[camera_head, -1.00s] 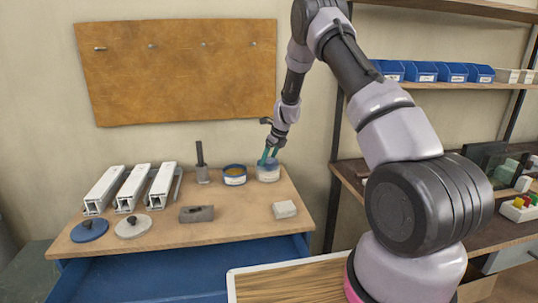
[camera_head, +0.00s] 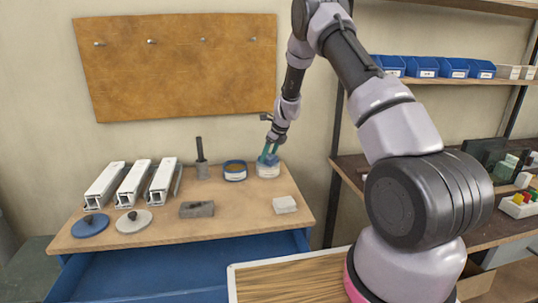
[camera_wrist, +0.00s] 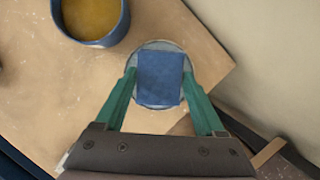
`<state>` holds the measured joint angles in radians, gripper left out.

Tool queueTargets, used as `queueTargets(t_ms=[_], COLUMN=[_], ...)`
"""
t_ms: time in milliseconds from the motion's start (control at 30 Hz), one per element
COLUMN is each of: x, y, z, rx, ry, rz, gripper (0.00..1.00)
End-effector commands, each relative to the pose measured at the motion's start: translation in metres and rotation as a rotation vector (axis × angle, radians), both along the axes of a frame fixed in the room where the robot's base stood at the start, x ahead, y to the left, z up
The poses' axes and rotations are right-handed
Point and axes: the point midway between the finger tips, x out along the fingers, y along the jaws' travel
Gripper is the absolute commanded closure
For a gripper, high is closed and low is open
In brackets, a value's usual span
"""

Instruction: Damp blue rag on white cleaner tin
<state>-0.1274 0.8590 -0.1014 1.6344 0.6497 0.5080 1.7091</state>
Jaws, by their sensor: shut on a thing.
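The blue rag (camera_wrist: 160,78) is a flat, roughly rectangular cloth between the green fingers of my gripper (camera_wrist: 159,76) in the wrist view. It lies over the round top of the white cleaner tin (camera_wrist: 160,46), whose pale rim shows around it. In the head view the tin (camera_head: 267,172) stands at the back right of the bench. My gripper (camera_head: 269,153) points down at it from above, with the rag (camera_head: 268,159) at the tin's top. The fingers are shut on the rag. Whether the rag's whole underside touches the tin is hidden.
A blue tin with amber contents (camera_head: 235,172) stands just left. A dark-handled tool (camera_head: 201,160), white profiles (camera_head: 133,186), two discs, a grey block (camera_head: 197,210) and a pale block (camera_head: 285,205) are on the bench (camera_head: 240,212).

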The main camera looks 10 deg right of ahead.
Motion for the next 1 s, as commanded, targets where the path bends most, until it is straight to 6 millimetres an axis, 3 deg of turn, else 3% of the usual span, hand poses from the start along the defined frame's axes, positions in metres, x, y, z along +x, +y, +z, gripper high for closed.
queueTargets(t_ms=[1000], x=[0.0], y=[0.0002], z=[-0.0082], rx=[0.0], ry=[0.0], rz=[0.0], gripper=[0.73])
